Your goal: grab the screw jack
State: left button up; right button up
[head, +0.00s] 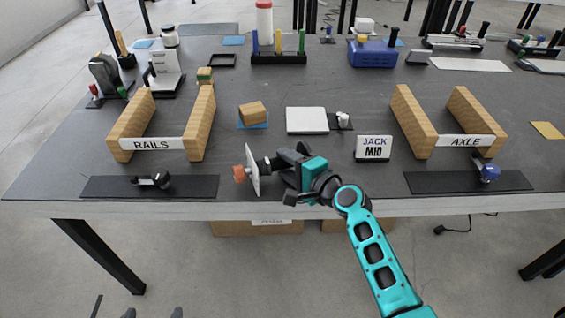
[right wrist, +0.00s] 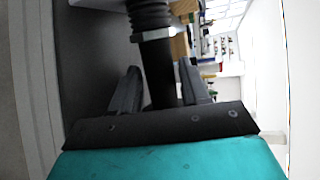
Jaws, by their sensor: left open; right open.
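The screw jack shows a white plate (head: 253,168) with an orange knob on its left and a dark shaft on its right, near the table's front edge. In the right wrist view its black ribbed shaft (right wrist: 149,15) and grey collar run down between my fingers. My right gripper (head: 284,172) is open, with its two fingers (right wrist: 160,95) on either side of the shaft; I cannot tell whether they touch it. The jack's far end is hidden by the gripper. Two dark tips of my left gripper (head: 153,313) show at the bottom edge, apart and empty, well below the table.
Wooden beams stand at left with a RAILS sign (head: 151,143) and at right with an AXLE sign (head: 459,140). A JACK MID sign (head: 373,148) stands close right of my gripper. Dark mats (head: 205,186) lie along the front edge. A white pad (head: 306,120) lies behind.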

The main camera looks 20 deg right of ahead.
jog(key=shift+w+a+f, duration=0.15)
jog(key=shift+w+a, duration=0.1)
jog(key=shift+w, duration=0.35)
jog(key=shift+c, duration=0.4)
grip_shut()
